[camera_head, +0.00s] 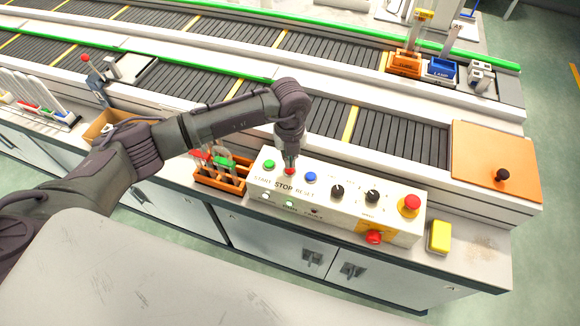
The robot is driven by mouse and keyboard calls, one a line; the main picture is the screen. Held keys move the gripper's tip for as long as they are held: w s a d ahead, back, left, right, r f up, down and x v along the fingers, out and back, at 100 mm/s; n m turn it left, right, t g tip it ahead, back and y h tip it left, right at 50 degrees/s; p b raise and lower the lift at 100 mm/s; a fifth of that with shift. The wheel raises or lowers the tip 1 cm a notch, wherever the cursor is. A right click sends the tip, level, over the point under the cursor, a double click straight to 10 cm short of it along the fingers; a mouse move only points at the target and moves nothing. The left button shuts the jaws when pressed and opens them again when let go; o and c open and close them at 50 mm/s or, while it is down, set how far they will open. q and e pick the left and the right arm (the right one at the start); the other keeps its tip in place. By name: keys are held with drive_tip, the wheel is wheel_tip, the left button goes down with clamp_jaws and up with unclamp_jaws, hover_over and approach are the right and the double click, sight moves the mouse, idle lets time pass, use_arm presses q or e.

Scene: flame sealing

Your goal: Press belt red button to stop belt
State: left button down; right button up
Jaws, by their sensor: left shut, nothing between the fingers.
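A white control panel (335,215) stands on the counter in front of the belt (388,133). Its red button (289,171), marked STOP, sits between a green START button (268,165) and a blue RESET button (311,177). My left gripper (290,164) points down, shut and empty, with its tips right at the red button. I cannot tell whether the tips touch it or the button is pushed in. A larger red mushroom knob (411,203) on a yellow base is at the panel's right end. My right gripper is not in view.
An orange rack (222,181) with tools stands just left of the panel. A yellow block (439,236) lies to its right. An orange plate (495,160) with a black knob covers the belt's right end. Orange and blue bins (441,70) are at the back right.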

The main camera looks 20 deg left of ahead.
use_arm(q)
drive_tip(key=shift+f+b, duration=1)
drive_tip(key=shift+f, duration=0.25)
idle(0.9)
wheel_tip(320, 180, up, 8)
drive_tip(key=p, duration=0.5)
drive_tip(key=shift+p, duration=0.3)
idle(0.6)
